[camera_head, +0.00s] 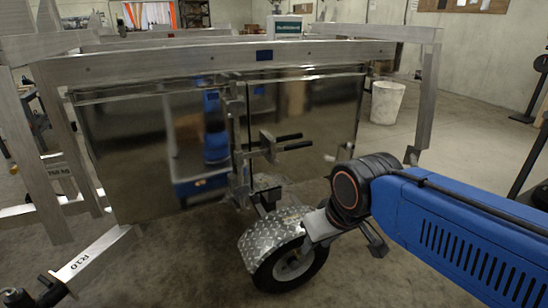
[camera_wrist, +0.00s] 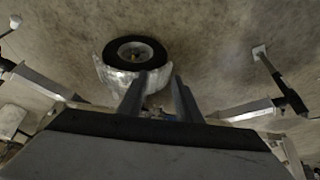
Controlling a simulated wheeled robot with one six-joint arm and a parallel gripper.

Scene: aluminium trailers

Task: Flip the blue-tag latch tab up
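A small dark-blue tag (camera_head: 264,55) sits on the top rail above the shiny trailer panel in the head view. I cannot tell which piece is the latch tab. My gripper (camera_wrist: 158,88) shows in the wrist view as two dark fingers, spread apart with nothing between them. The wheel and fender lie beyond the fingertips.
A tread-plate fender (camera_head: 265,238) and wheel (camera_head: 293,268) stand below the panel. A white bin (camera_head: 387,102) stands behind. Concrete floor in front is mostly open.

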